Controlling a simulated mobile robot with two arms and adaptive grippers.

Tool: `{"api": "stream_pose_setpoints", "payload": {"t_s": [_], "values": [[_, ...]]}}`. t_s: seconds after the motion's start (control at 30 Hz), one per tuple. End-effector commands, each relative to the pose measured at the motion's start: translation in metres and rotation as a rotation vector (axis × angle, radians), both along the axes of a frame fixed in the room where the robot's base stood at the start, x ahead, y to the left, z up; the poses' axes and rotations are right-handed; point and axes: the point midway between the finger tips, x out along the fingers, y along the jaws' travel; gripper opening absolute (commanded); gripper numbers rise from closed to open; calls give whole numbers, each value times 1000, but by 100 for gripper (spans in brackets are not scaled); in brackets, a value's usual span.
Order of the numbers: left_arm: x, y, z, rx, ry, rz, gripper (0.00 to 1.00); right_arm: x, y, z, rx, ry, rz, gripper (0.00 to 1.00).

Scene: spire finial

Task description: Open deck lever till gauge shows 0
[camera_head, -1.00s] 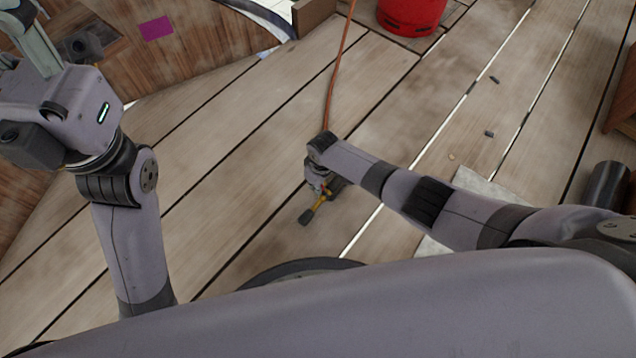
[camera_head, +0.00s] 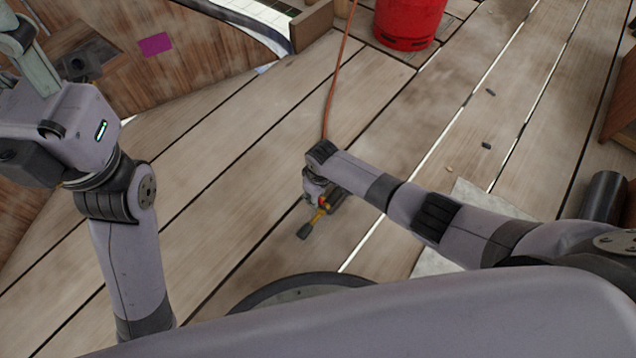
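A dark fitting (camera_head: 80,63) sits on a darker patch of the wooden surface at the upper left; I cannot tell whether it is the deck lever. No gauge face is readable. My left arm rises at the left, and its wrist is beside this fitting. The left gripper is cut off or hidden at the picture's edge. My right arm reaches in from the right to the middle. A small tool with a yellow and red part and a dark tip (camera_head: 316,218) shows under its end. The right gripper (camera_head: 316,188) is mostly hidden there, so its grip is unclear.
A red cylinder (camera_head: 408,22) stands at the top, with an orange hose (camera_head: 337,80) running down to my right arm's end. A purple square (camera_head: 155,44) lies on the wood at upper left. Small dark bits lie on the right planks. A dark cylinder (camera_head: 603,197) is at right.

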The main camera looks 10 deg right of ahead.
Motion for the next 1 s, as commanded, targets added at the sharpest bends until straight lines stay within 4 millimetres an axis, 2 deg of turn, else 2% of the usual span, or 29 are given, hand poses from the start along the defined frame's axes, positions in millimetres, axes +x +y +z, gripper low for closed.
{"api": "stream_pose_setpoints", "payload": {"t_s": [0.3, 0.5, 0.7, 1.0], "values": [[0, 0, 0, 1, 1, -1, 40, -4, -3, 57, 2, -4, 1, 30], [0, 0, 0, 1, 1, -1, 40, -6, -5, 86, 0, -2, 0, 30], [0, 0, 0, 2, 2, -1, 40, -8, -6, 97, -1, 1, 1, 30], [0, 0, 0, 1, 1, -1, 40, -8, -6, 98, -1, 1, 1, 30]]}}
